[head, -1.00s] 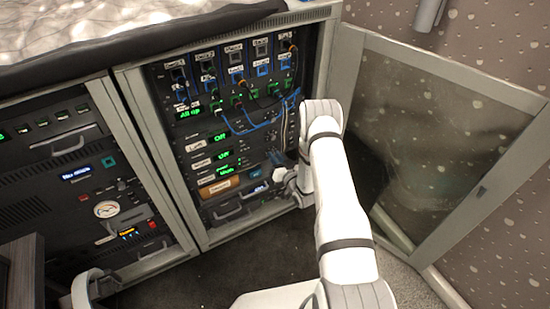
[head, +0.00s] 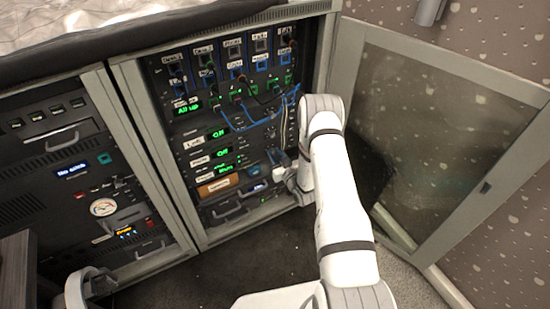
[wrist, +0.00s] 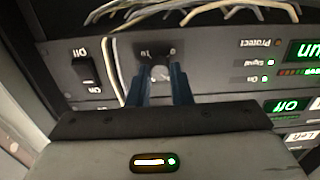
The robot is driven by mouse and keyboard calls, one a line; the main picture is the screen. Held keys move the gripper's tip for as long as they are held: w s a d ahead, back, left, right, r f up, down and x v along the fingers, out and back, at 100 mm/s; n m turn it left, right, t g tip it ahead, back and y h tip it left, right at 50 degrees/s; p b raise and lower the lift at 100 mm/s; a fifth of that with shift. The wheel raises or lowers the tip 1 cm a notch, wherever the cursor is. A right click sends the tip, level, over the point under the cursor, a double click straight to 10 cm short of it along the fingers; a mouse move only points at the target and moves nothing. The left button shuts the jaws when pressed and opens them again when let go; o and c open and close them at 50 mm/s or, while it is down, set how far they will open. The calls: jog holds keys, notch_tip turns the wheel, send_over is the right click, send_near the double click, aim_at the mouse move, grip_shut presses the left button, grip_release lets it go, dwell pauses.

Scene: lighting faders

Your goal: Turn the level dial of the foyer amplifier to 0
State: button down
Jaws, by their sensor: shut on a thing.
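The foyer amplifier is the lowest of three stacked amplifier units in the head view, with a green display (head: 225,168) that is too small to read surely. The wrist view shows its front panel (wrist: 215,75) upside down. My gripper (wrist: 161,84) is at this panel, its two blue fingers shut on the level dial (wrist: 160,72). The dial is partly hidden between the fingers. Small scale marks show near it, but its pointer is not clear. In the head view my gripper (head: 278,172) is at the right part of the rack, with the dial hidden.
A power switch (wrist: 86,71) and pale cables (wrist: 120,72) are close beside the dial. Another amplifier display (wrist: 290,105) reads Off. Blue patch cables (head: 250,125) hang above. The open glass door (head: 445,150) stands right of my arm.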

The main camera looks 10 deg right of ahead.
jog(key=shift+a+f+n+b, duration=0.1)
jog(key=shift+n+b, duration=3.45)
jog(key=shift+n, duration=0.9)
jog(key=shift+a+f+n+b, duration=0.1)
jog(key=shift+n+b, duration=3.45)
jog(key=shift+n, duration=0.9)
jog(key=c, duration=1.3)
grip_release()
jog(key=shift+r, duration=0.1)
jog(key=p+v, duration=0.2)
jog(key=v, duration=0.6)
